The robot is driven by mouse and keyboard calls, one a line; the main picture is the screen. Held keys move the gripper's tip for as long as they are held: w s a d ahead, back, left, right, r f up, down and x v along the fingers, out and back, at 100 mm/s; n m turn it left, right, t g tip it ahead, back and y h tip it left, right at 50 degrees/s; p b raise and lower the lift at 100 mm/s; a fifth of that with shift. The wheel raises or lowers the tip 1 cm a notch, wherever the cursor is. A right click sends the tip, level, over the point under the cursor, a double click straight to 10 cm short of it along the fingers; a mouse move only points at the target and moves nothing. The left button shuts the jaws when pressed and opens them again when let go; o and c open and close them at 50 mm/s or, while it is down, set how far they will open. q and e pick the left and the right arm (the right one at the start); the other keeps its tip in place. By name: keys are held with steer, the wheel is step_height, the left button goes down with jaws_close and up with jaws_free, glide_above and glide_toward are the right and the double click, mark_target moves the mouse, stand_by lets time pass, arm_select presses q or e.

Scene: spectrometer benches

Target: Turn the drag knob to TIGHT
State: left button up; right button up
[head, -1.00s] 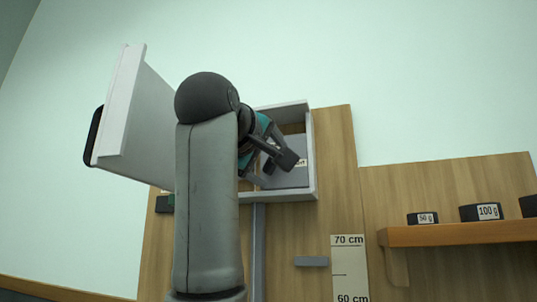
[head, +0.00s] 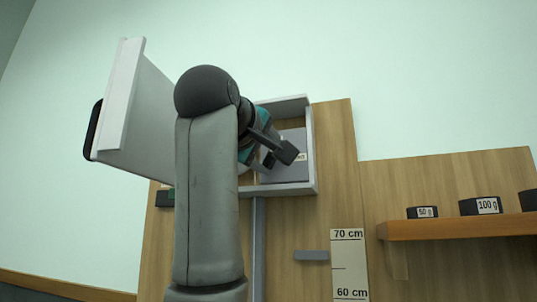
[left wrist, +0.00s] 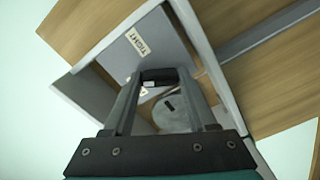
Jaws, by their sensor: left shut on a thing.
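An open grey box (head: 311,150) is on the wooden board, with a grey panel inside. A white label on the panel is partly covered in the head view and reads TIGHT (left wrist: 137,40) in the left wrist view. My left gripper (head: 277,156) reaches into the box. In the left wrist view its fingers (left wrist: 160,78) are shut on a dark block, seemingly the drag knob (left wrist: 158,75), near the label. A grey round disc (left wrist: 172,115) with a dark mark shows between the fingers. My arm hides part of the box in the head view. My right gripper is not in view.
A white door-like panel (head: 124,95) stands out at the box's left. A vertical grey rail (head: 258,235) runs below the box. A height scale (head: 348,262) and a small grey ledge (head: 311,255) are lower right. A wooden shelf (head: 460,229) holds black weights.

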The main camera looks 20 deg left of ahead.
arm_select(q)
steer(key=shift+m, duration=0.4)
steer(key=m+b, duration=0.1)
steer(key=m, duration=0.4)
steer(key=shift+b, duration=0.3)
steer(key=m, duration=0.6)
steer(key=shift+b, duration=0.35)
steer(key=shift+m, duration=0.3)
steer(key=o, duration=1.4)
steer(key=shift+c, duration=0.2)
steer(key=shift+s, duration=0.1)
steer(key=s+b, duration=0.8)
steer(key=s, duration=0.7)
steer(key=shift+a, duration=0.3)
